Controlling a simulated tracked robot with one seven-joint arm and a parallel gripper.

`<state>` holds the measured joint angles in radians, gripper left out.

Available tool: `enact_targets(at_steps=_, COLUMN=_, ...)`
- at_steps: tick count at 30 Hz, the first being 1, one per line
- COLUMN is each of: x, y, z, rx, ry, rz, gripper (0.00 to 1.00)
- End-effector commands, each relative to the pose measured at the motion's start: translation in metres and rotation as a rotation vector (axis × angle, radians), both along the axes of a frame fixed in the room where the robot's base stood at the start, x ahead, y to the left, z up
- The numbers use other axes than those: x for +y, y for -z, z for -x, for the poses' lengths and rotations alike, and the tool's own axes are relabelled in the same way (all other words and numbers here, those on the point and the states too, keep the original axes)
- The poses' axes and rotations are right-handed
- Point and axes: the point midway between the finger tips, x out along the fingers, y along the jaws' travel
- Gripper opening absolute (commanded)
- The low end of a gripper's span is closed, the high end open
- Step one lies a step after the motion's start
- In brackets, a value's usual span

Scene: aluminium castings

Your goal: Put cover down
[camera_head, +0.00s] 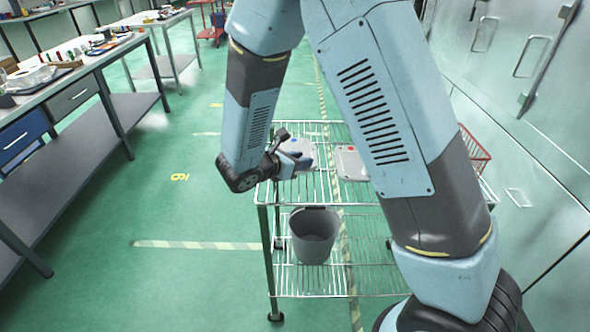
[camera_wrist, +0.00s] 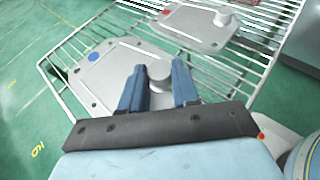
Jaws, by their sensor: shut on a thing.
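A flat grey metal cover with a blue dot (camera_wrist: 105,82) and a raised round knob lies level at the wire cart's top shelf in the wrist view. It also shows in the head view (camera_head: 304,149), partly hidden by my gripper (camera_head: 290,157). In the wrist view, the two blue fingers of my gripper (camera_wrist: 160,88) are shut on the knob from either side. Whether the cover rests on the wires or hangs just above them, I cannot tell. A second grey cover with a red dot (camera_wrist: 195,27) lies beside it on the shelf, also in the head view (camera_head: 350,165).
The wire cart (camera_head: 263,215) has a lower shelf with a grey bucket (camera_head: 314,240). A red basket (camera_head: 476,150) is at the cart's right, partly behind my arm. A cluttered workbench (camera_head: 70,75) stands left, and metal cabinets (camera_head: 530,100) stand right. Green floor is open left of the cart.

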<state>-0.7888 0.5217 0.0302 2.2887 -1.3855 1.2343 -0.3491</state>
Motion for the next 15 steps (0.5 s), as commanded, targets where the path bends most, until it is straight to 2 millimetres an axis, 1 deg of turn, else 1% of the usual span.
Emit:
enact_targets(at_steps=5, x=0.002, y=0.008, z=-0.006, rx=0.000, ry=0.001, rz=0.000, gripper=0.00)
enact_targets(at_steps=9, x=0.002, y=0.026, z=-0.005, rx=0.002, ry=0.000, rz=0.002, gripper=0.00)
enact_targets(at_steps=12, x=0.002, y=0.035, z=-0.005, rx=0.001, ry=-0.001, rz=0.001, gripper=0.00)
enact_targets(at_steps=15, x=0.002, y=0.037, z=-0.005, rx=-0.001, ry=0.000, rz=-0.001, gripper=0.00)
